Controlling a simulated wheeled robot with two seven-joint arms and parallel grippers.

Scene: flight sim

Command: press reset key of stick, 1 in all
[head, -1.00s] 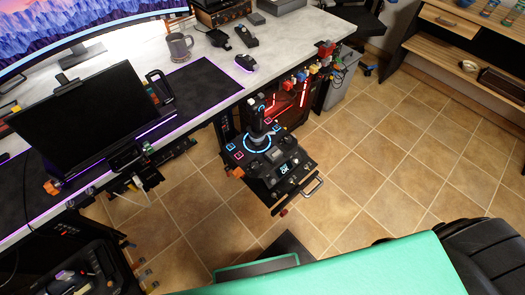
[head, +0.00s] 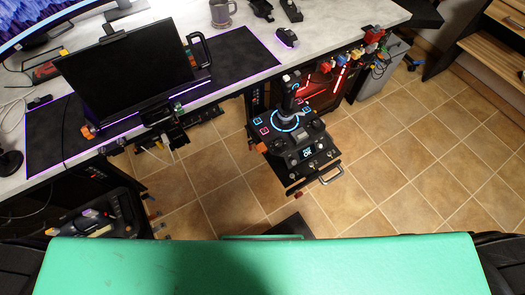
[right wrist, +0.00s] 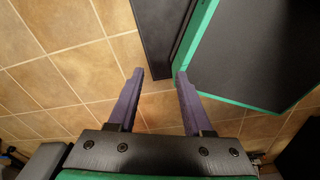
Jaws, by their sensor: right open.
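The flight stick (head: 288,100) stands upright on a black base with a glowing blue ring, on a pull-out tray below the desk's front edge. Its panel (head: 307,153) carries several small lit keys, knobs and a small display; which one is the reset key is too small to tell. My right gripper (right wrist: 158,75) is open and empty in the right wrist view, above the tiled floor beside a black and green part of my own body. It is far from the stick, which does not show in that view. My left gripper is not in view.
The desk (head: 330,30) holds a black screen (head: 125,75), a mouse (head: 286,37) and a mug (head: 221,13). A grey bin (head: 383,70) stands to the right of the stick. A silver handle (head: 331,175) juts from the tray front. The tiled floor (head: 410,170) is clear on the right.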

